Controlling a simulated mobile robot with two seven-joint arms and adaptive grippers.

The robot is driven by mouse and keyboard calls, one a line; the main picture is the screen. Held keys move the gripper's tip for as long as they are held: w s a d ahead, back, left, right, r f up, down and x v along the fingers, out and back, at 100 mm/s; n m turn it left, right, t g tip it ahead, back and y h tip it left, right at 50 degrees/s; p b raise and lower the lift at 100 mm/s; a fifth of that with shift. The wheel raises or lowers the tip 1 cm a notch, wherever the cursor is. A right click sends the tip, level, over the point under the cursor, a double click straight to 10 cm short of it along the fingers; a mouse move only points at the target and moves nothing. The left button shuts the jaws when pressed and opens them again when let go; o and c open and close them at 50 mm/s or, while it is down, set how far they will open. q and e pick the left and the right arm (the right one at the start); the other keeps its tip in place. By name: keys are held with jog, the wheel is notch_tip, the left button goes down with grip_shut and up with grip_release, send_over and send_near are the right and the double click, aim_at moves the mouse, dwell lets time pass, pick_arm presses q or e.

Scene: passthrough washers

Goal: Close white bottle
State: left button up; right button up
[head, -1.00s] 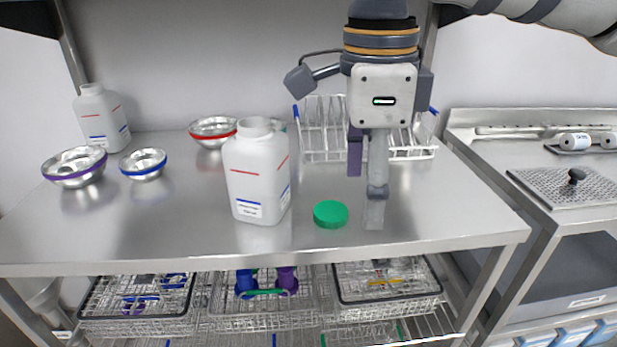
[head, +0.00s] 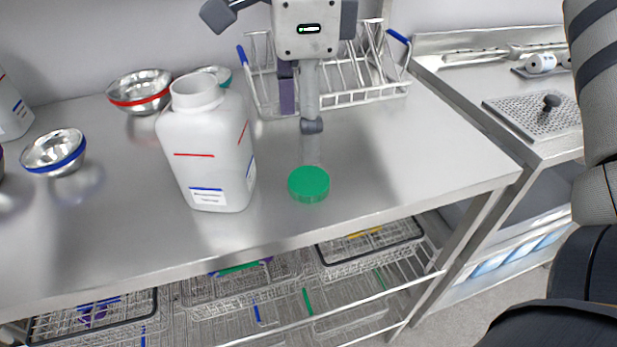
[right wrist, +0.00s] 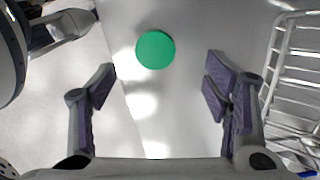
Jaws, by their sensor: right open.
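The white bottle (head: 207,150) stands upright on the steel table in the head view, with its neck open and no cap on it. A green cap (head: 309,184) lies on the table to the right of the bottle, near the front edge. My right gripper (head: 300,125) is open and empty, pointing down, just behind and above the cap in the head view. In the right wrist view the green cap (right wrist: 155,50) shows ahead of the two spread fingers, centred between them and apart from both. The bottle does not show clearly in that view. My left gripper is not in view.
A wire rack (head: 345,75) stands behind the right gripper. Metal bowls, red-rimmed (head: 140,91) and blue-rimmed (head: 56,152), sit left of the bottle. Another white bottle (head: 12,110) is at the left edge. Wire baskets (head: 370,247) are below. The table right of the cap is clear.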

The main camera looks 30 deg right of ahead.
aim_at(308, 180)
jog(key=shift+f, duration=1.2)
jog(key=f, duration=0.5)
jog(key=shift+s+f, duration=0.1)
jog(key=shift+s, duration=0.3)
jog(key=c, duration=0.9)
